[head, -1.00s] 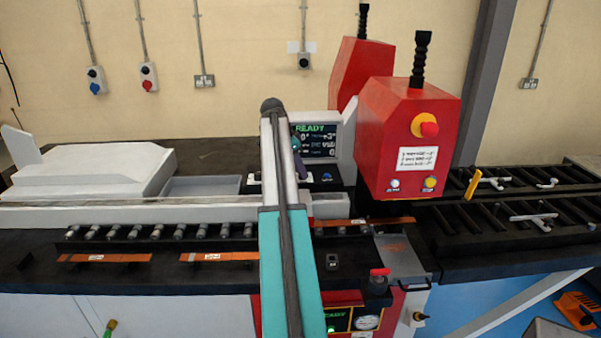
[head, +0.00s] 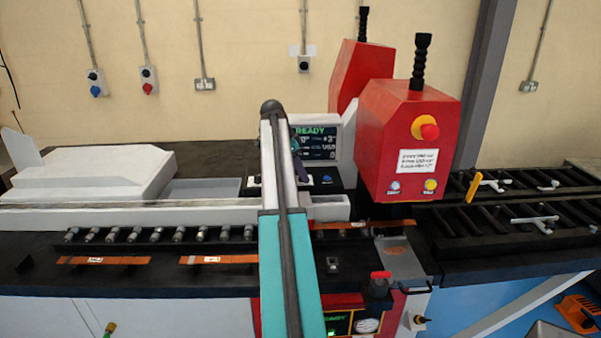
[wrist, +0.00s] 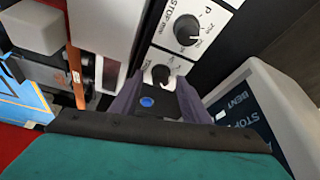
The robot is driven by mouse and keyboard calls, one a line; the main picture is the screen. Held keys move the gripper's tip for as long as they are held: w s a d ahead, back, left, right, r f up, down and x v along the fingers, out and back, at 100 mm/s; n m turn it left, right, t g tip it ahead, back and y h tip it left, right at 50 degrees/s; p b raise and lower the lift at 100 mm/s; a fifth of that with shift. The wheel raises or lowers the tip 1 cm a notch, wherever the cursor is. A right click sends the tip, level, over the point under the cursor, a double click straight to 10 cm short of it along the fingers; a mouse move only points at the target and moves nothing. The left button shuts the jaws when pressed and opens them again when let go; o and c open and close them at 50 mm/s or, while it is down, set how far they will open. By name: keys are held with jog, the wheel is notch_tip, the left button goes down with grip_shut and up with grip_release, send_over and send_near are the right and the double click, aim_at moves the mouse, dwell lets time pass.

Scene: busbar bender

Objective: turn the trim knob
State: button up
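In the wrist view, two dark knobs with white pointers sit on white dial plates. The upper knob (wrist: 188,30) has a plate lettered with "STOP". The lower knob (wrist: 161,75) is nearer my gripper, and its lettering is too small to read surely. My gripper (wrist: 160,92) has its two purple fingers apart, one on each side below the lower knob. A gap shows between them, with a blue button (wrist: 147,102) in it. I cannot tell whether either finger touches the knob. In the head view my arm hides the knobs, and a purple finger shows beside the display (head: 318,143).
The red bending head (head: 385,150) with a red emergency stop (head: 429,131) stands right of my arm. The white-framed display housing (wrist: 262,118) is close to my gripper's right. Rollers (head: 155,235) and copper bars (head: 103,260) lie in front.

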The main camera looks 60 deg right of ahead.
jog(key=shift+r, duration=0.1)
jog(key=b+v, duration=0.3)
jog(key=v, duration=1)
jog(key=shift+r+b, duration=0.3)
jog(key=shift+w, duration=0.1)
